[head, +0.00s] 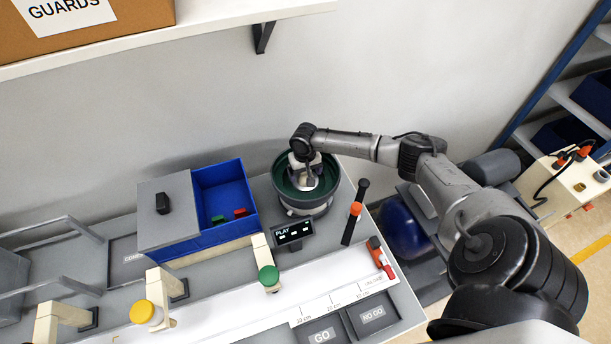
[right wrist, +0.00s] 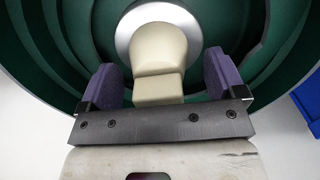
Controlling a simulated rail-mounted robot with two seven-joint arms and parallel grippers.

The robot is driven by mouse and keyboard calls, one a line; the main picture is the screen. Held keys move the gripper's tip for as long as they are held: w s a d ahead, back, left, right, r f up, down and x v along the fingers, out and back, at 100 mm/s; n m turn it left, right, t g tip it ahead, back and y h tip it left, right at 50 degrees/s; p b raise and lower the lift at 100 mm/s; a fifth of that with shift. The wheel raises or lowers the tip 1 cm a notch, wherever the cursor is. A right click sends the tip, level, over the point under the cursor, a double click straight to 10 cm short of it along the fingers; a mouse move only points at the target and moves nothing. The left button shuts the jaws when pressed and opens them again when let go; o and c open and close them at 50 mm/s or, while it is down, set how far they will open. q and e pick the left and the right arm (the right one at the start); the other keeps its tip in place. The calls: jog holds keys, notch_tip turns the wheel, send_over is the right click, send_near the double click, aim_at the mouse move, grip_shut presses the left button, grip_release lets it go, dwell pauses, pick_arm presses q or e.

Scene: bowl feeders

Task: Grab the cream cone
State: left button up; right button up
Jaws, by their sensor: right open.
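In the right wrist view a cream piece (right wrist: 158,50) with a rounded end and a blocky lower part, which I take for the cream cone, lies over the pale round centre of the green bowl (right wrist: 50,45). My right gripper (right wrist: 158,78) is open, with one purple-grey finger on each side of the piece and a visible gap to both. In the head view my right gripper (head: 304,180) reaches down into the feeder bowl (head: 330,186) and hides most of its centre, so I cannot clearly make out the cone there. My left gripper is not in view.
A blue bin (head: 222,200) with red and green pieces stands left of the bowl, beside a grey lid (head: 168,232). A PLAY panel (head: 293,235) and a black post with an orange part (head: 355,210) stand close in front. A shelf (head: 200,33) overhangs behind.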

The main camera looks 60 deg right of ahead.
jog(key=shift+f, duration=0.3)
jog(key=c, duration=1)
jog(key=shift+o, duration=0.2)
jog(key=shift+r, duration=0.1)
